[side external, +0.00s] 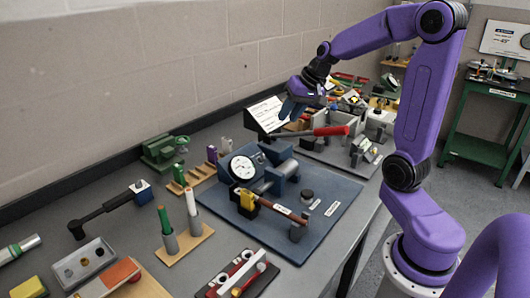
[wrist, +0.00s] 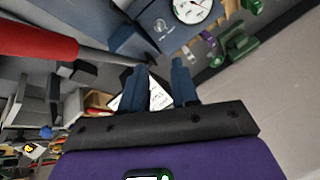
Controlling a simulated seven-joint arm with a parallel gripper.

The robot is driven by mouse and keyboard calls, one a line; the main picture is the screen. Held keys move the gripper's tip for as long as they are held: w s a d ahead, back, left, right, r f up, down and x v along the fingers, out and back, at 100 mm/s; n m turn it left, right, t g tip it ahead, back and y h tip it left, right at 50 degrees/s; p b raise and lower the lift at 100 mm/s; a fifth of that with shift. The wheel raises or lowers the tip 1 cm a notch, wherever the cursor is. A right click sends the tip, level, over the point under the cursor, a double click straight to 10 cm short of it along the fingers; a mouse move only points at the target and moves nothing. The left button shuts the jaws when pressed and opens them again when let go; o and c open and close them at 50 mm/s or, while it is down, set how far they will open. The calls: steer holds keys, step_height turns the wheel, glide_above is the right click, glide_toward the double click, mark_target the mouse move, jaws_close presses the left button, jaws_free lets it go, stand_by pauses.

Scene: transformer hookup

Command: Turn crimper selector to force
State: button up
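My gripper (side external: 291,108) is above the back of the bench, near a white card and a red-handled lever tool. In the wrist view its two blue fingers (wrist: 158,82) are apart with nothing between them. A blue-grey machine with a round white dial gauge (side external: 243,167) stands on a dark blue board; the dial also shows at the top of the wrist view (wrist: 193,8). A small dark round knob (side external: 307,196) is on the board beside small white labels too small to read. I cannot tell which part is the crimper selector.
The red handle (side external: 331,131) lies close to my gripper; it also shows in the wrist view (wrist: 38,38). The white card (side external: 266,115) stands behind it. Green and white rods (side external: 190,202) stand upright at front left.

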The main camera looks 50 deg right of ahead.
mark_target(262, 158)
steer(key=x, duration=1.7)
steer(key=shift+w+a, duration=0.1)
jaws_close()
